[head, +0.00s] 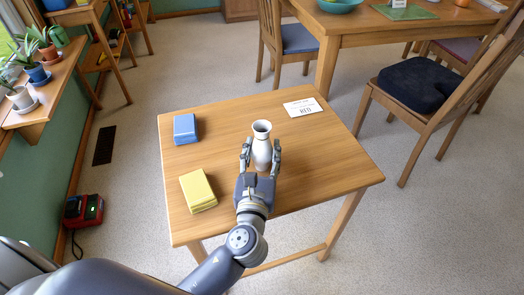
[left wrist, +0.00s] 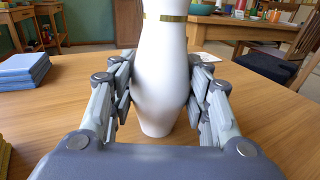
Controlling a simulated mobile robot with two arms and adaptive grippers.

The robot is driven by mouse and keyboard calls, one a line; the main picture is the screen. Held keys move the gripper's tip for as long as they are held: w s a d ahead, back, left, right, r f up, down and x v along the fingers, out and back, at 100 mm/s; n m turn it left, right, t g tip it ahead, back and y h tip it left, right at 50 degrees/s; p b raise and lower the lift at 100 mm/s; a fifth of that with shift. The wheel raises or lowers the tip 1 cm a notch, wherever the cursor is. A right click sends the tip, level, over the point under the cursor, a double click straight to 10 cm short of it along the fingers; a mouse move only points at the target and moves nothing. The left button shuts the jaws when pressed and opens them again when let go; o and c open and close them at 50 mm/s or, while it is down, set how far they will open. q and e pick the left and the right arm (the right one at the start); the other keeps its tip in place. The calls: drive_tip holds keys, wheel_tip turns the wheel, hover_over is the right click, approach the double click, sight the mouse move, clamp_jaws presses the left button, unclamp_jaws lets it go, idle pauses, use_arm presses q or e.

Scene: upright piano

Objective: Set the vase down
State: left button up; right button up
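The white vase (head: 262,150) stands upright at the middle of the small wooden table (head: 325,165). In the left wrist view the vase (left wrist: 160,70) fills the centre, with a gold band near its neck; its top is cut off there. Its base is at or just above the tabletop; I cannot tell whether it touches. My left gripper (head: 261,152) has one finger on each side of the vase's belly. In the left wrist view the finger pads (left wrist: 160,92) lie against its sides, so the gripper looks shut on it. My right gripper is not in view.
On the table are a stack of blue things (head: 185,128), a yellow stack (head: 198,190) and a white card (head: 303,107) reading "RED". The right part of the tabletop is bare. A chair with a dark cushion (head: 420,85) and a larger table (head: 390,22) stand behind.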

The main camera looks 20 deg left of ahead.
sight(261, 161)
use_arm(q)
drive_tip(key=o, duration=0.4)
drive_tip(key=shift+c, duration=0.2)
drive_tip(key=shift+r, duration=0.1)
drive_tip(key=s, duration=0.2)
drive_tip(key=s+d, duration=0.1)
drive_tip(key=s, duration=0.2)
drive_tip(key=shift+s, duration=0.2)
drive_tip(key=s, duration=0.2)
drive_tip(key=s+d, duration=0.1)
drive_tip(key=s, duration=0.2)
drive_tip(key=shift+s+d, duration=0.1)
drive_tip(key=shift+s, duration=0.05)
drive_tip(key=shift+s+d, duration=0.1)
drive_tip(key=shift+s, duration=0.45)
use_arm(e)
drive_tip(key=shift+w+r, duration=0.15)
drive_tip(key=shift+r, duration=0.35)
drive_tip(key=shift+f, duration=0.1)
